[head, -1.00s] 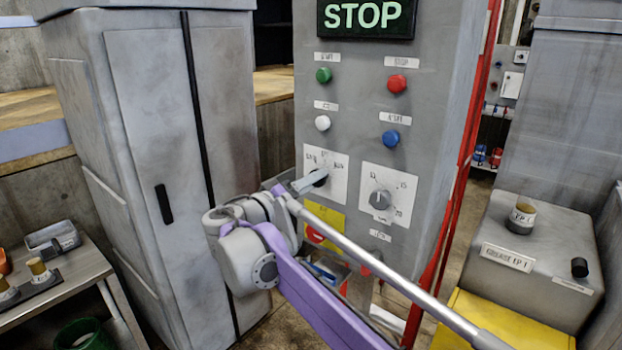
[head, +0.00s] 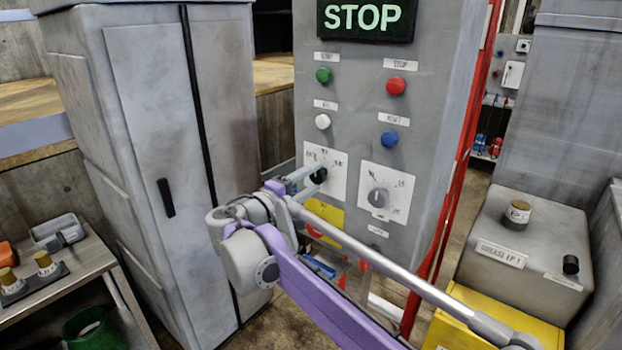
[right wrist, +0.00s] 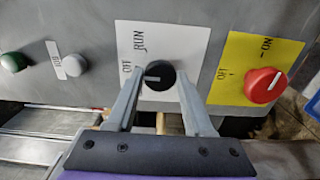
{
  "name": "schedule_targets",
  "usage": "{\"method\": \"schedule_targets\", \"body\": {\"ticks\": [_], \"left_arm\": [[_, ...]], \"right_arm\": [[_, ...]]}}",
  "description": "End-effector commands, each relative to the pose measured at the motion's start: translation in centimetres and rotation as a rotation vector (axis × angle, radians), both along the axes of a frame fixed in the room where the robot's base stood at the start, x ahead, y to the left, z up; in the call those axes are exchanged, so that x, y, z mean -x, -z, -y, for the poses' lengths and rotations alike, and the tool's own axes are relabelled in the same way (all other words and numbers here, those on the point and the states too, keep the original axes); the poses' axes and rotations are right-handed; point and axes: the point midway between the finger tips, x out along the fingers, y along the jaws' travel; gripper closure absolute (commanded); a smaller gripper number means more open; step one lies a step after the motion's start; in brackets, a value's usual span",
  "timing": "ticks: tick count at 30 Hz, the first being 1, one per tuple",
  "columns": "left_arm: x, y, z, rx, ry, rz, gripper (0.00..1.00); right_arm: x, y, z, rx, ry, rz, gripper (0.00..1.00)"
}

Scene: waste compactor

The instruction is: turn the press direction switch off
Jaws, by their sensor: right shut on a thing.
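The press direction switch is a black rotary knob (head: 319,176) on a white plate (head: 339,183) on the grey control cabinet. It also shows in the right wrist view as a black knob (right wrist: 160,75), with OFF and RUN legible on its plate. Its white mark points left there, close to OFF; other lettering is hidden or unreadable. My right gripper (head: 308,178) is at the knob. In the right wrist view its two fingers (right wrist: 162,82) stand on either side of the knob, shut on it. My left gripper is not in view.
A second dial (head: 378,198) sits close to the right. A red knob (right wrist: 265,86) on a yellow plate is below. Green (head: 323,75), red (head: 396,86), white (head: 322,121) and blue (head: 390,140) buttons are above. A grey locker (head: 150,150) stands at left.

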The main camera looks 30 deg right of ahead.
Motion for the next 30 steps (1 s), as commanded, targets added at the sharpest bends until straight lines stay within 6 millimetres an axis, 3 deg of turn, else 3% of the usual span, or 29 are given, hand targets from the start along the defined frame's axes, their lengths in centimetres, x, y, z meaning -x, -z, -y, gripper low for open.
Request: {"method": "schedule_targets", "body": {"ticks": [13, 14, 18, 30], "left_arm": [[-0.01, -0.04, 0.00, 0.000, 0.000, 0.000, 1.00], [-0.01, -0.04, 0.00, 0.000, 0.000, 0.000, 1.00], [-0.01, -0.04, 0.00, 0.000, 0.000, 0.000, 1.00], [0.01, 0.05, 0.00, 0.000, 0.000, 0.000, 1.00]], "right_arm": [[0.00, 0.00, 0.00, 0.005, 0.000, -0.011, 1.00], [0.00, 0.01, -0.01, 0.005, 0.000, -0.011, 0.46], [0.00, 0.00, -0.01, 0.004, 0.000, -0.010, 0.21], [0.22, 0.03, -0.61, 0.004, -0.001, -0.010, 0.19]]}}
